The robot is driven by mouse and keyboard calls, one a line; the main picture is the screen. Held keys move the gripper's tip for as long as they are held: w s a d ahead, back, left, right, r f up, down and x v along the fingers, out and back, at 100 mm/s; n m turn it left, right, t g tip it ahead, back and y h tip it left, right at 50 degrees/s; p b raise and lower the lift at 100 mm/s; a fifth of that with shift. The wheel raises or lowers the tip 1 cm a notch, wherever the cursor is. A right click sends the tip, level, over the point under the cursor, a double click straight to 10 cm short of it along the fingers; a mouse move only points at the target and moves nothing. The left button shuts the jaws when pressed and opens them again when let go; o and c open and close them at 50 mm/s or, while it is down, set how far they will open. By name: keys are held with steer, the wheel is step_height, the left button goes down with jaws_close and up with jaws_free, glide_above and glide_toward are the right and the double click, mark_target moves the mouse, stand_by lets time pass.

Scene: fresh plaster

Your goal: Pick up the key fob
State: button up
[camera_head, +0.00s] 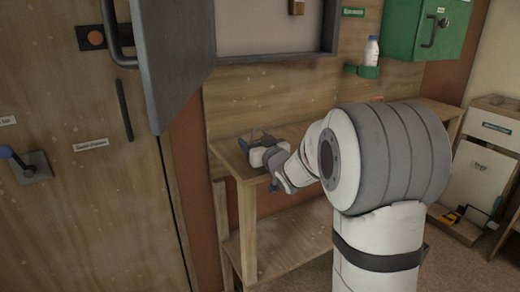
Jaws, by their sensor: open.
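My gripper (255,143) is at the left end of the wooden workbench (228,153), low over its top. Its dark fingers look spread apart, and I see nothing held between them. I cannot make out a key fob in this view. The gripper and my arm hide part of the bench top, and the details there are too small to tell.
A grey cabinet door (180,55) stands open left of the bench. A white bottle (371,50) sits in a green holder (362,71) on the wall near a green box (424,28). A low cabinet (484,160) stands right. The lower shelf (290,240) looks empty.

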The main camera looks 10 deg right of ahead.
steer(key=shift+w, duration=0.3)
steer(key=shift+c, duration=0.4)
steer(key=c, duration=1)
steer(key=shift+s+r, duration=0.1)
